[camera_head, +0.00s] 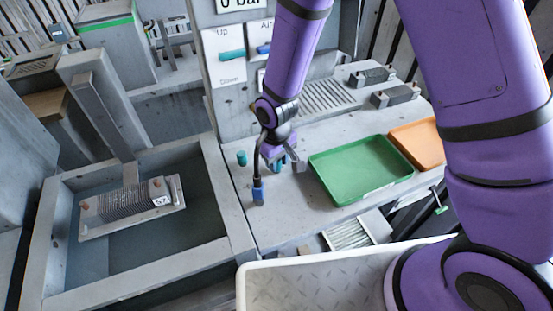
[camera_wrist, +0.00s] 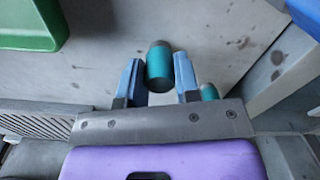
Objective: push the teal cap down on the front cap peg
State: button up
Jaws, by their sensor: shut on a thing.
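A teal cap (camera_wrist: 159,65) with a dark rounded end sits between the two blue fingers of my gripper (camera_wrist: 160,80) in the wrist view. The fingers are shut on its sides. In the head view my gripper (camera_head: 279,163) is low over the grey bench, left of the green tray, with the teal cap (camera_head: 278,168) partly hidden by it. The front cap peg is not visible, and I cannot tell how far down the cap sits. A second teal piece (camera_head: 242,158) stands to the left; it also shows beside the right finger in the wrist view (camera_wrist: 208,92).
The green tray (camera_head: 350,190) is close on the right, with an orange tray (camera_head: 415,140) beyond. A blue-ended piece (camera_head: 258,192) on a dark stem is just in front of my gripper. A sunken basin (camera_head: 110,265) with a finned block (camera_head: 130,205) lies left.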

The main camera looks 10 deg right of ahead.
jog(key=shift+f, duration=0.15)
jog(key=o, duration=1)
jog(key=shift+c, duration=0.2)
notch_tip(320, 180, up, 11)
jog(key=shift+f, duration=0.1)
